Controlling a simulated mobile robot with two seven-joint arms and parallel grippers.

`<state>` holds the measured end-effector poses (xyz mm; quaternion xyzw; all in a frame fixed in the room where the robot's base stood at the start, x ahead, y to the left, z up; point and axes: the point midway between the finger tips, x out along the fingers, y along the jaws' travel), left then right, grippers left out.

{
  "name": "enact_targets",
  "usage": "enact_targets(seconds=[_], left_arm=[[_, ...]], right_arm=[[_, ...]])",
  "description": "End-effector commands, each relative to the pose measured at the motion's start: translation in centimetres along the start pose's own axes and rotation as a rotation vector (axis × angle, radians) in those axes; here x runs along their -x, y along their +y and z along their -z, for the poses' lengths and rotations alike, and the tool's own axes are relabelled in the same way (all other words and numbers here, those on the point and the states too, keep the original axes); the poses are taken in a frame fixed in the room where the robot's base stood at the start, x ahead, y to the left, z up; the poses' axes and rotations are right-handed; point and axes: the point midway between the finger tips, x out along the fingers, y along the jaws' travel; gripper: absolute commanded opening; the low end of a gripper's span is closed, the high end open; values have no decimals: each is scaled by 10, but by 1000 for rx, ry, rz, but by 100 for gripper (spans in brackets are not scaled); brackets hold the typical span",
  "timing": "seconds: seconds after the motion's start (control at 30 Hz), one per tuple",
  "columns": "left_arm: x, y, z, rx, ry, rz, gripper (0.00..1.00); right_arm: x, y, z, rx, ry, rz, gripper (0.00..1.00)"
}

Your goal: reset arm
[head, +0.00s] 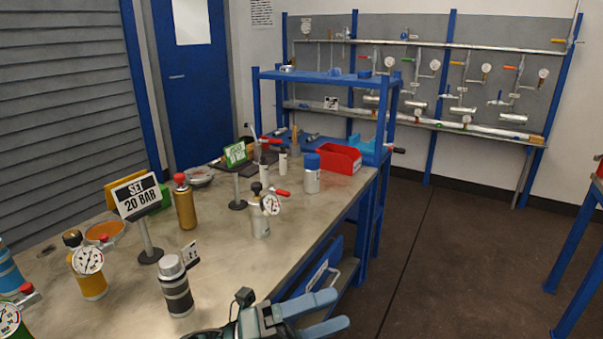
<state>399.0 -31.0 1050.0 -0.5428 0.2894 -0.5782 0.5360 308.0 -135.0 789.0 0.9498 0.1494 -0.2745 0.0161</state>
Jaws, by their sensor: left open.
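My left gripper (340,309) is at the bottom middle of the head view, with its two light blue fingers apart and nothing between them. It is beside the front edge of the workbench (225,285), to the right of a silver and black cylinder (176,288). It does not appear to touch anything. My right gripper is not in view. On the bench are a grey vessel with a gauge (260,221), a yellow vessel with a gauge (89,276) and a gold cylinder with a red cap (185,207).
A "SET 20 BAR" sign (137,194) and a green sign (235,154) stand on the bench. A red bin (338,158) and a blue-capped jar (312,178) are at its far end. A blue shelf frame (383,110) rises behind. Open floor (455,260) lies right.

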Motion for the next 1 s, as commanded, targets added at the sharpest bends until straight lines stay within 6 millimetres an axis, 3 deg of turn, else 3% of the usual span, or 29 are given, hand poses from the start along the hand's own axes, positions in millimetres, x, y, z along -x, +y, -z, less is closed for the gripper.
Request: enact_targets(seconds=[0.13,0.27,0.4,0.53,0.7,1.0], left_arm=[[37,22,-23,438,-419,56,81],[96,65,-23,826,-784,76,81],[172,116,14,1221,-1164,78,81],[223,146,62,1479,-1420,75,81],[255,160,102,1645,-1590,70,81],[261,162,110,1676,-1621,68,79]], right_arm=[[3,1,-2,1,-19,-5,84],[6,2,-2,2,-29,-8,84],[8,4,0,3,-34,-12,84],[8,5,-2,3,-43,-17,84],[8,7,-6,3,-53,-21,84],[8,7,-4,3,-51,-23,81]])
